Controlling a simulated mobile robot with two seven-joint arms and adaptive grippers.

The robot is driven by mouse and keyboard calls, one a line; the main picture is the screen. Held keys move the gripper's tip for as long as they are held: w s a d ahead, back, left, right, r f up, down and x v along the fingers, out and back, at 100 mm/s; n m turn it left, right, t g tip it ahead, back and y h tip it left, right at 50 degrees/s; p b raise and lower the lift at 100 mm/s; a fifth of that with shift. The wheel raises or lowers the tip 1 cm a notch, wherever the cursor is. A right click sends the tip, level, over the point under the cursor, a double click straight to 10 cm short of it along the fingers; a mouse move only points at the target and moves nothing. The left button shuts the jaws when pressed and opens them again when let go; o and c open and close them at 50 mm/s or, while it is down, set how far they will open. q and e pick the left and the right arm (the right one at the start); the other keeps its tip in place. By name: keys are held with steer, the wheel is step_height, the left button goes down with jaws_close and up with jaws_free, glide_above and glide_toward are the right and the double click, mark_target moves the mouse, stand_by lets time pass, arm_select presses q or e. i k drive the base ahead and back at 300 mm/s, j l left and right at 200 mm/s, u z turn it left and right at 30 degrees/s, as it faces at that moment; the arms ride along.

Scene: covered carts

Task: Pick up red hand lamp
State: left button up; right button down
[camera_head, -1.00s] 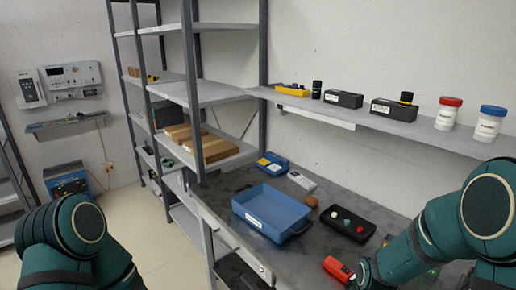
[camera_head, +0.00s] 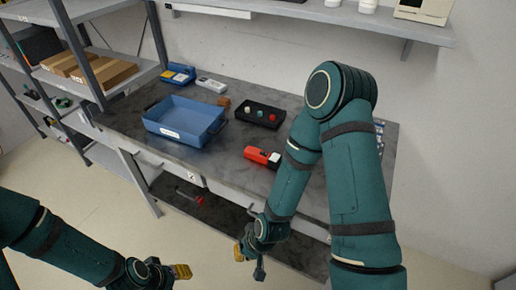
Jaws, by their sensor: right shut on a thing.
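The red hand lamp (camera_head: 257,155), a red block-shaped body with a pale and dark right end, lies on the grey bench top near its front edge. My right gripper (camera_head: 249,258) is in front of the bench and below its top, apart from the lamp in the picture. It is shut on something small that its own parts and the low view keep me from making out. My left gripper (camera_head: 182,272) is at the bottom, low over the floor, with yellow fingertips; its opening is unclear.
A blue tray (camera_head: 172,134) and a black box with coloured buttons (camera_head: 247,116) stand on the bench (camera_head: 225,170) behind the lamp. A dark tool with a red end (camera_head: 198,199) lies on the lower shelf. A wall shelf (camera_head: 330,12) runs above.

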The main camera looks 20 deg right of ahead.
mark_target(273, 160)
steer(key=i+j, duration=0.3)
steer(key=j, duration=0.15)
steer(key=i+j+z, duration=0.1)
steer(key=i+j, duration=0.2)
steer(key=z, duration=0.5)
steer(key=j+z, duration=0.15)
steer(key=z, duration=0.35)
steer(key=j+z, duration=0.1)
steer(key=z, duration=0.4)
